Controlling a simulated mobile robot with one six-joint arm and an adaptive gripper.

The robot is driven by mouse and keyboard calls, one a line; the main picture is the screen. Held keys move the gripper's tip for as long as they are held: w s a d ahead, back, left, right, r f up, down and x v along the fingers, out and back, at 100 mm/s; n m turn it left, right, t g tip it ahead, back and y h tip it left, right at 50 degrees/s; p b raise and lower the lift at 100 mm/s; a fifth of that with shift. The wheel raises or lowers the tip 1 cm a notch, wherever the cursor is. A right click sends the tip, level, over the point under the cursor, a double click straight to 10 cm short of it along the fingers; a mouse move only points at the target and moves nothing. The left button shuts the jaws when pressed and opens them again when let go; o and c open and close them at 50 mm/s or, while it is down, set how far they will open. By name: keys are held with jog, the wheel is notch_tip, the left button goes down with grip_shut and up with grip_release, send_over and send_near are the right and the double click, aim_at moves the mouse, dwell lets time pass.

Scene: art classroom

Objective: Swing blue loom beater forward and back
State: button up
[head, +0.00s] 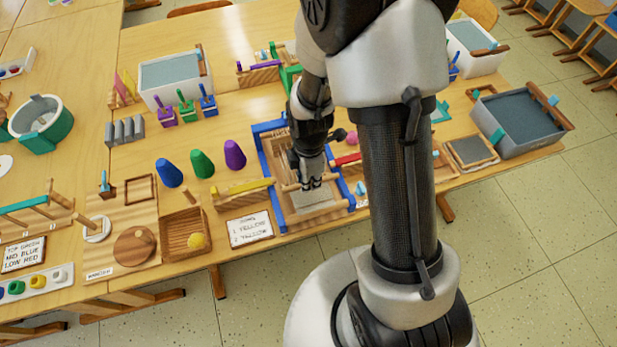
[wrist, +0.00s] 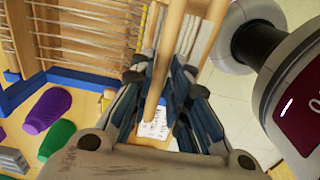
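The blue loom (head: 266,160) is a blue frame with pale threads and wooden bars, standing at the near edge of the table. Its blue rail also shows in the wrist view (wrist: 85,83). The beater's wooden bar (wrist: 164,50) runs between my fingers in the wrist view. My gripper (head: 312,185) reaches down over the loom from above. In the wrist view my fingertips (wrist: 163,70) are close in on both sides of the bar and appear closed on it. My arm and gripper hide part of the loom's right side.
Blue, green and purple cones (head: 201,163) stand left of the loom. A sign card (head: 249,229) lies at its near left. A wooden tray with a yellow ball (head: 185,230) is farther left. Grey-lined bins stand at the back and right. Floor is open in front of the table.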

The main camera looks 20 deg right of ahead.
grip_shut()
dwell(0.4)
